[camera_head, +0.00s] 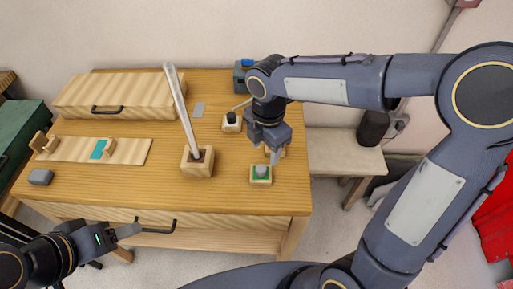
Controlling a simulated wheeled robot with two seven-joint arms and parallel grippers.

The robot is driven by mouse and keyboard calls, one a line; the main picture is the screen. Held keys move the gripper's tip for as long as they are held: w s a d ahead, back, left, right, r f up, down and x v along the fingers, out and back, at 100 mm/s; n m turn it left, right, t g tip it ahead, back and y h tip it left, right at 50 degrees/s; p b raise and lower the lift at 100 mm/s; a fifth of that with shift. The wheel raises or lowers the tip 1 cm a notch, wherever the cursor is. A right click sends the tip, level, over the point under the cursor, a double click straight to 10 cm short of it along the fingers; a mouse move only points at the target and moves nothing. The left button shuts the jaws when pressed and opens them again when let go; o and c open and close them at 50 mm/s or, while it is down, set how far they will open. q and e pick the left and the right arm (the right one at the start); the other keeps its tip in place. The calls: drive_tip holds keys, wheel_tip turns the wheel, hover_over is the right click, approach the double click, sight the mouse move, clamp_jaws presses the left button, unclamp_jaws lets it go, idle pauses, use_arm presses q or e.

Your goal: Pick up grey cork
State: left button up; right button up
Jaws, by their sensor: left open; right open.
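My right gripper (272,157) reaches down from above, just behind and slightly right of the cork. It is open and empty; its jaws partly overlap in this view, and I cannot tell whether a fingertip touches the cork. My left gripper (136,230) is open and empty in front of the table, near the drawer handle.
A tall glass rod (180,108) leans in a wooden block (198,169) left of the cork. A wooden case (130,93), a board (125,151) and a grey lump (40,177) lie left. The front middle is clear.

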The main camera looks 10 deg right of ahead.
sight(261, 168)
drive_tip(key=shift+w+a+f+n, duration=0.2)
drive_tip(key=shift+w+a+n, duration=0.15)
drive_tip(key=shift+w+n, duration=0.1)
drive_tip(key=shift+f, duration=0.35)
drive_tip(key=f, duration=0.7)
drive_tip(key=shift+s+a, duration=0.1)
drive_tip(key=shift+s, duration=0.3)
drive_tip(key=shift+c, duration=0.3)
drive_tip(key=c, duration=1)
